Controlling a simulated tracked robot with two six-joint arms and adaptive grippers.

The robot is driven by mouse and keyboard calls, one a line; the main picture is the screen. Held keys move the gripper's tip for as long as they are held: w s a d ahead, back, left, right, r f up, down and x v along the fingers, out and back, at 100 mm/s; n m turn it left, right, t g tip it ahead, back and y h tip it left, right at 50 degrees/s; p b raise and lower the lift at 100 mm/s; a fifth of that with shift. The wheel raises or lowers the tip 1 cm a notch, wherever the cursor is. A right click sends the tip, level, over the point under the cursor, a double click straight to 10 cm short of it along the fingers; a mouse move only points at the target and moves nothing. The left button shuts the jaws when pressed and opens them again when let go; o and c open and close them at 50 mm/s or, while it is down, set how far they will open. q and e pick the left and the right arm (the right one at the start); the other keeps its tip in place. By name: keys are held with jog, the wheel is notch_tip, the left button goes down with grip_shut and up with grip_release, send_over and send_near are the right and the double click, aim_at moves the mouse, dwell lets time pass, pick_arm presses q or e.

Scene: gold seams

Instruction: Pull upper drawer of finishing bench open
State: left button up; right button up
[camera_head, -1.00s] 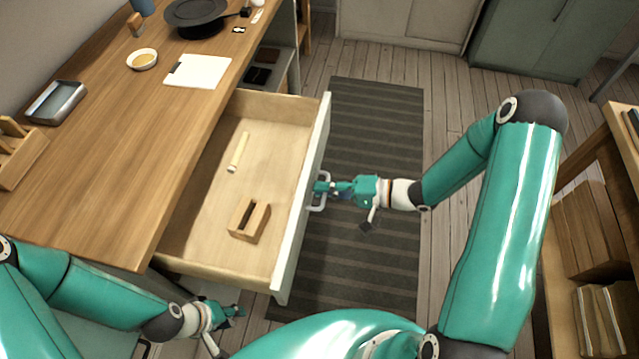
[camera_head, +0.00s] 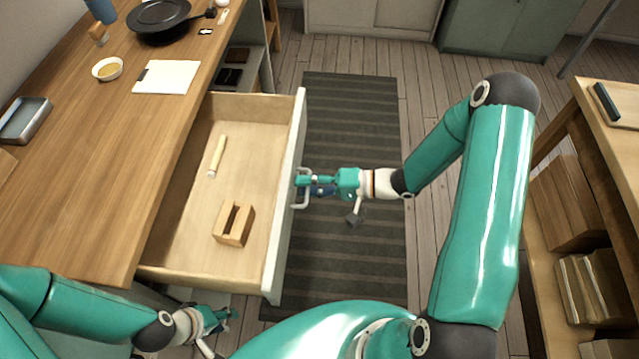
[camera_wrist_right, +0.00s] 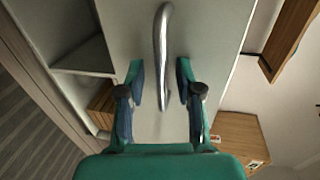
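The upper drawer (camera_head: 262,118) of the finishing bench stands well pulled out, its pale front (camera_head: 283,222) facing right. Its metal bar handle (camera_head: 301,190) also shows in the right wrist view (camera_wrist_right: 162,45). My right gripper (camera_head: 305,183) is at the handle. In the right wrist view its two fingers (camera_wrist_right: 160,85) stand apart on either side of the handle's lower part, with gaps visible. My left gripper (camera_head: 226,319) is low, near the drawer's near corner; its fingers are too small to tell whether they are apart.
Inside the drawer lie a light stick (camera_head: 216,157) and a slotted wooden block (camera_head: 234,224). The bench top (camera_head: 100,180) holds a dark pan (camera_head: 160,20), bowl, paper and tray. A striped mat (camera_head: 345,120) covers clear floor. A shelf (camera_head: 570,130) stands at right.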

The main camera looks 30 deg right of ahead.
pick_arm(q)
jog(key=shift+s, duration=0.1)
pick_arm(e)
jog(key=v, duration=1.1)
jog(key=shift+s+d, duration=0.25)
